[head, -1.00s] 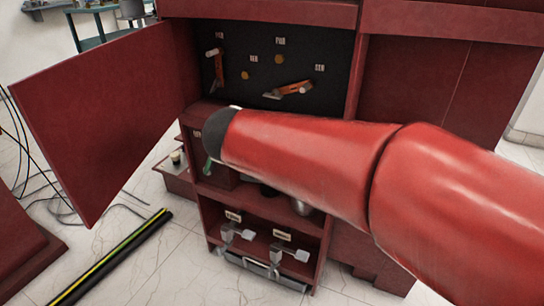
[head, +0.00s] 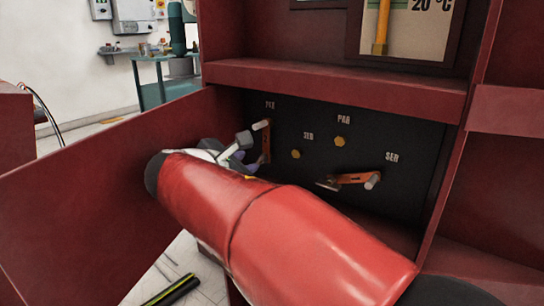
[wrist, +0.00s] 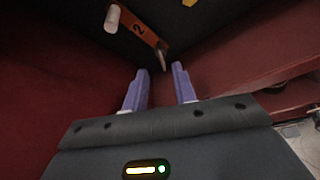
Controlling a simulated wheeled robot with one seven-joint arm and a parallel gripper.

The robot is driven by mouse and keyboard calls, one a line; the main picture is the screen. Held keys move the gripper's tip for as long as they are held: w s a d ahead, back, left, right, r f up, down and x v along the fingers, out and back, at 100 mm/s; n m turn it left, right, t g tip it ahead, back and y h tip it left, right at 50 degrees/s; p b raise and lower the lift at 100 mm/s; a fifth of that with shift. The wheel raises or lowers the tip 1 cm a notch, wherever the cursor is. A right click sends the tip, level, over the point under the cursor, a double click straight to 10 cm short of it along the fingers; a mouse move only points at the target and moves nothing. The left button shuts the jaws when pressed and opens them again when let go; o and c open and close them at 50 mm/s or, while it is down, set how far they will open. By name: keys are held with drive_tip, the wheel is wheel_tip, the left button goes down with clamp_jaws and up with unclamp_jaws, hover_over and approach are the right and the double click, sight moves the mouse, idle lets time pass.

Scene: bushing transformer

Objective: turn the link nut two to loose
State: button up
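Link two is an orange bar marked "2" on the black panel; it is in the wrist view (wrist: 138,28) and at the panel's left side in the head view (head: 267,143). A white peg (wrist: 112,18) sticks out at one end. The flat grey link nut (wrist: 162,54) is at the other end, seen nearly edge-on. My gripper (wrist: 162,70) has two purple fingers spread apart with nothing between them. The nut lies just ahead of the gap, and contact cannot be told. In the head view my gripper (head: 245,162) is mostly hidden behind my wrist, beside the link's lower end.
A second orange link (head: 352,179) with a grey nut is to the right, near brass studs (head: 340,141). The open red door (head: 90,190) stands close on the left of my arm. A red shelf edge (head: 335,88) runs above the panel.

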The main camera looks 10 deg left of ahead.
sight(258, 160)
drive_tip(key=x, duration=0.6)
drive_tip(key=shift+w+d+f, duration=0.1)
drive_tip(key=shift+w+f, duration=0.1)
drive_tip(key=shift+w, duration=0.05)
